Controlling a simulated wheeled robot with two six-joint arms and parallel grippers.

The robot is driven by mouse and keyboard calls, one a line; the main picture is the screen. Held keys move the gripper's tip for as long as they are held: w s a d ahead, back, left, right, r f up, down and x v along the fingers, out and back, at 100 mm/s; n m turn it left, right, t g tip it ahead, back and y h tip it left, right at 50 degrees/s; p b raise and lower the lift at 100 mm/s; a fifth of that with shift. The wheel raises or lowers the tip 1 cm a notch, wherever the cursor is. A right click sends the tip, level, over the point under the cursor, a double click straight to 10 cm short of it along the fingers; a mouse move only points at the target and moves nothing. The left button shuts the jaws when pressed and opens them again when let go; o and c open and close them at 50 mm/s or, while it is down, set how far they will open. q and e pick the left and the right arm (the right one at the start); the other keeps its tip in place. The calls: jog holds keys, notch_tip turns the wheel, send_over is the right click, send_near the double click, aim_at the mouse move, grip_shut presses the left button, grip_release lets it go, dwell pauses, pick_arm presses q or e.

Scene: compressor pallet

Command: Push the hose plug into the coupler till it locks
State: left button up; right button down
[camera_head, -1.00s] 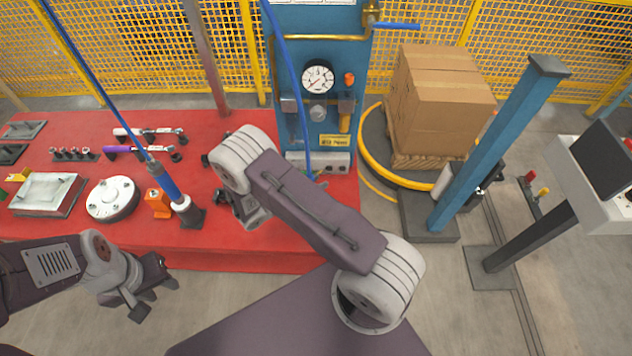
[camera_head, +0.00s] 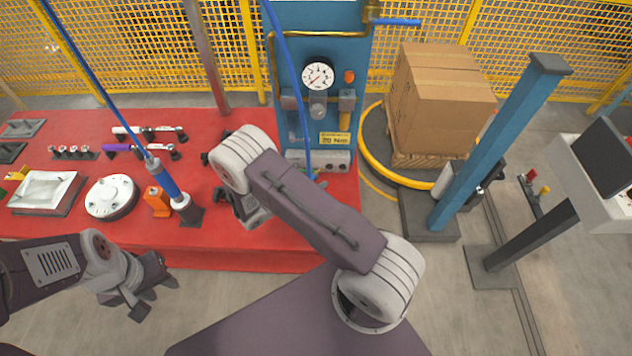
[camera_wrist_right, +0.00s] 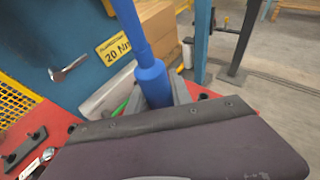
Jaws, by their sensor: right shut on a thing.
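A blue hose runs down from the top of the head view (camera_head: 291,75) and passes behind my right arm. In the right wrist view its thick blue plug sleeve (camera_wrist_right: 152,80) stands slightly tilted between the fingers of my right gripper (camera_wrist_right: 155,100). The gripper is shut on it. The plug's lower end is hidden by the gripper body. In the head view my right arm hides this gripper and the grip. I cannot pick out the coupler for certain. My left gripper (camera_head: 150,285) hangs in front of the red table, clear of everything; its finger gap is unclear.
A blue panel (camera_head: 283,55) with a gauge (camera_head: 318,75) and a 20 Nm sign (camera_head: 334,139) stands behind the red table (camera_head: 225,258). A torque driver (camera_head: 168,182), an orange block (camera_head: 156,201) and a white flange (camera_head: 110,198) occupy the table's left. Cardboard boxes (camera_head: 435,95) stand right.

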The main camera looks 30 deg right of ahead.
jog(key=shift+f+b, duration=1.65)
jog(key=shift+f, duration=0.35)
jog(key=c, duration=1.1)
grip_release()
jog(key=shift+r, duration=0.1)
jog(key=shift+a, duration=0.1)
jog(key=b+v, duration=0.2)
jog(key=v, duration=0.7)
